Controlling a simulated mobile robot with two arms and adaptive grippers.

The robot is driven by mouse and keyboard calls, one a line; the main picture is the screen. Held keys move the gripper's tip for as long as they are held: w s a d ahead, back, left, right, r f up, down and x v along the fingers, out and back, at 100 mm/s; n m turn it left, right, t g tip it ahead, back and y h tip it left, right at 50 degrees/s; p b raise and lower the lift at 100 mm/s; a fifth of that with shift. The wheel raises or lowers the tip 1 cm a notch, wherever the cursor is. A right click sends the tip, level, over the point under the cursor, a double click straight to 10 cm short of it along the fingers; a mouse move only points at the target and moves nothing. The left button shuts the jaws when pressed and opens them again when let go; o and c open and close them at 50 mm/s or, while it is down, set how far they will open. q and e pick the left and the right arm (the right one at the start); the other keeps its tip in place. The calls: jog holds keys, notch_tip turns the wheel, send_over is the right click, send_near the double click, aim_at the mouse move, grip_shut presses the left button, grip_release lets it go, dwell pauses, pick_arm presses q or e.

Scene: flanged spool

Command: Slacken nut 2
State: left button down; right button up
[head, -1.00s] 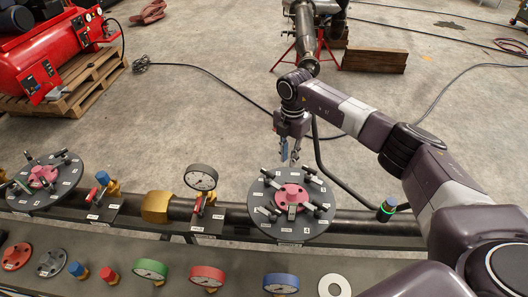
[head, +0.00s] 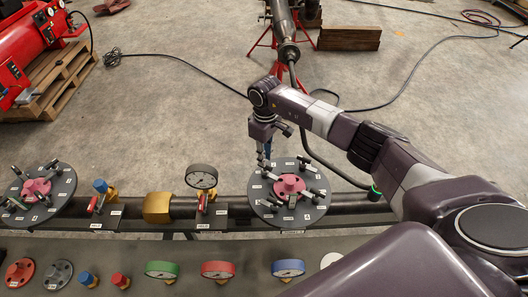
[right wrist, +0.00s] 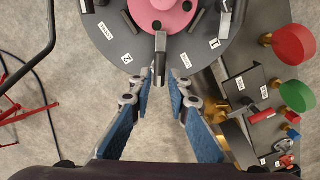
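The near flanged spool's dark disc (head: 262,210) with a pink centre hub (head: 289,187) stands on the pipe and carries several nuts with dark bar handles. In the right wrist view, number labels 2 (right wrist: 127,57) and 1 (right wrist: 214,43) are on the disc (right wrist: 190,55). A bar handle (right wrist: 160,48) points toward the camera between these labels; I cannot tell which number it belongs to. My right gripper (head: 263,155) is at the disc's far left edge. Its blue-padded fingers (right wrist: 164,78) are open on either side of that handle's end, without visible grip. My left gripper is not in view.
A pressure gauge (head: 201,177) and a brass fitting (head: 157,207) stand on the pipe left of the disc. A second flanged disc (head: 62,190) is at far left. Gauges, including a blue one (head: 288,269), line the near bench. Floor beyond is open, with cables.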

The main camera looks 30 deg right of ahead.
aim_at(265, 168)
notch_tip(265, 168, down, 6)
jog(key=b, duration=0.3)
jog(key=shift+s+f+b, duration=0.1)
jog(key=shift+f+b, duration=0.15)
jog(key=shift+b, duration=0.1)
jog(key=n+b, duration=0.5)
jog(key=n, duration=0.2)
jog(key=shift+r+n, duration=0.15)
jog(key=shift+n, duration=0.25)
jog(key=n+b, duration=0.3)
jog(key=n, duration=0.2)
jog(key=shift+d+r+n, duration=0.1)
jog(key=shift+r+n, duration=0.1)
jog(key=shift+n, duration=0.5)
jog(key=n+b, duration=0.1)
jog(key=n, duration=0.1)
jog(key=shift+n, duration=0.3)
jog(key=n+b, duration=0.1)
jog(key=n, duration=0.3)
jog(key=shift+n+b, duration=0.35)
jog(key=shift+n, duration=0.05)
jog(key=shift+r+n, duration=0.1)
jog(key=shift+n, duration=0.2)
jog(key=shift+r+m+p, duration=0.15)
jog(key=shift+m+p, duration=0.6)
jog(key=shift+m, duration=0.65)
notch_tip(265, 168, up, 7)
jog(key=p, duration=0.4)
jog(key=shift+f+p, duration=0.2)
jog(key=shift+p, duration=0.1)
